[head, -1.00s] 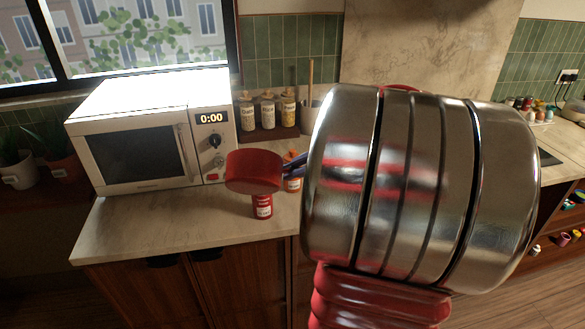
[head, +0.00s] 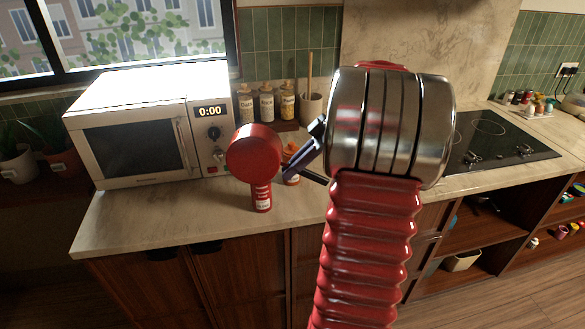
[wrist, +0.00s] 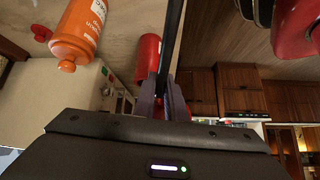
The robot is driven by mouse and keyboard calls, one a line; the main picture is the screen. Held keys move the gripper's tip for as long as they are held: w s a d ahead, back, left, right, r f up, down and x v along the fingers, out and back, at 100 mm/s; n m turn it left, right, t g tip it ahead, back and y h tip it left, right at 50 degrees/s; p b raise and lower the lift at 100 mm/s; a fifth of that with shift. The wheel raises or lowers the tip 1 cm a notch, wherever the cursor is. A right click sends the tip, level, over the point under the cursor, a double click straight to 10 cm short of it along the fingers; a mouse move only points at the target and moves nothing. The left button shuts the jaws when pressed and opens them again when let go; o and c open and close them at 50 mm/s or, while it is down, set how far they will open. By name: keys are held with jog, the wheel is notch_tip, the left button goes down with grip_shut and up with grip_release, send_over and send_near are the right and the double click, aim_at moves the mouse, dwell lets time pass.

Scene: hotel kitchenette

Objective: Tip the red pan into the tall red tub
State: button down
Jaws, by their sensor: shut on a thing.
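The red pan (head: 254,152) hangs in the air over the worktop in the head view, tilted so that a round red face shows towards the camera. I cannot tell whether this is its mouth or its base, and no contents show. The tall red tub (head: 261,198) stands upright on the worktop just below it; the pan hides its top. My gripper (head: 318,130) is to the right of the pan, shut on its dark handle. In the wrist view the fingers (wrist: 166,98) close around the black handle (wrist: 173,40); a red cylinder, seemingly the tub (wrist: 148,58), is beside it.
An orange bottle (head: 291,165) stands right behind the tub, close to my gripper; it also shows in the wrist view (wrist: 80,32). A microwave (head: 140,140) is at left. Several jars (head: 266,105) line the wall. A black hob (head: 495,140) is at right.

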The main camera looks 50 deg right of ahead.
jog(key=shift+w+d+m+g+y, duration=0.15)
jog(key=shift+m+g+y, duration=0.85)
jog(key=shift+y, duration=0.6)
